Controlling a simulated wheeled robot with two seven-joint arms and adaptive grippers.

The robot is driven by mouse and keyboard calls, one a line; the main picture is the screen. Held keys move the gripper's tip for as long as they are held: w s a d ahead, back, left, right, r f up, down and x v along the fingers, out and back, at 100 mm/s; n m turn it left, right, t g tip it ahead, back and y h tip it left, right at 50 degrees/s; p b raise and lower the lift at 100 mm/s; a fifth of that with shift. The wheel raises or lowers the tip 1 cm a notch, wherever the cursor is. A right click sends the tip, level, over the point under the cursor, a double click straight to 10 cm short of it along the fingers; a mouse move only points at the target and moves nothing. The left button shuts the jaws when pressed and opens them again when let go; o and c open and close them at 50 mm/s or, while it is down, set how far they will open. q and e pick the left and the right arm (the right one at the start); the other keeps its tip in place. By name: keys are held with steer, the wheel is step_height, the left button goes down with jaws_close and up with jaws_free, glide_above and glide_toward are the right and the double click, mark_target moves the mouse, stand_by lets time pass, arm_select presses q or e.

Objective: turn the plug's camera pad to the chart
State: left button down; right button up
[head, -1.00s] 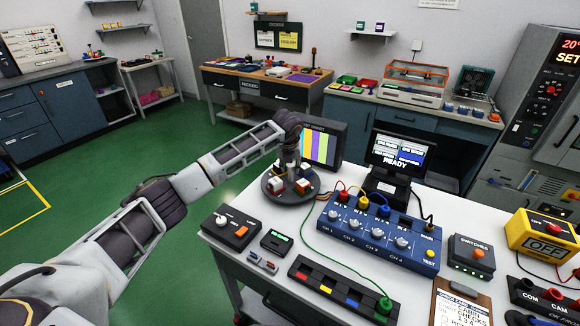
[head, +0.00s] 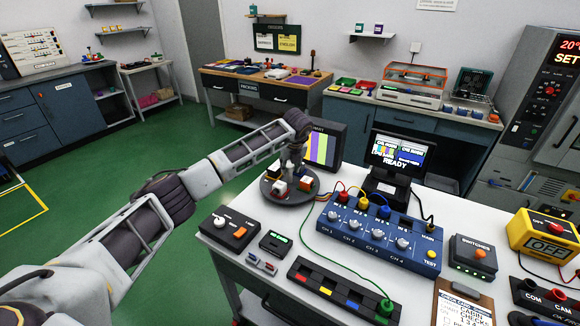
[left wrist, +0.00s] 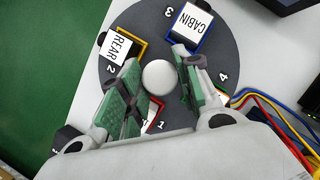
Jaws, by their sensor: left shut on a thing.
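The dark round turntable (head: 284,197) stands on the white table's left part, with small camera blocks on its rim. The colour-bar chart (head: 322,148) stands upright just behind the turntable. My right gripper is out of view.
A monitor (head: 402,152) reading READY stands right of the chart. In front are a blue channel box (head: 378,238) with cables, a black box with an orange button (head: 230,231), and a strip with coloured patches (head: 340,290). A green cable crosses the table.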

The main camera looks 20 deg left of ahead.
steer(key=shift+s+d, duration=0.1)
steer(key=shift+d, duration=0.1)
arm_select(q)
steer(key=c, duration=1)
jaws_free()
steer(key=shift+c, duration=0.2)
steer(key=shift+s+d+r, duration=0.1)
steer(key=shift+s+r, duration=0.05)
steer(key=shift+r, duration=0.4)
steer(key=v, duration=1.1)
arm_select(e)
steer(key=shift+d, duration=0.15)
arm_select(q)
steer(key=shift+s+f, duration=0.1)
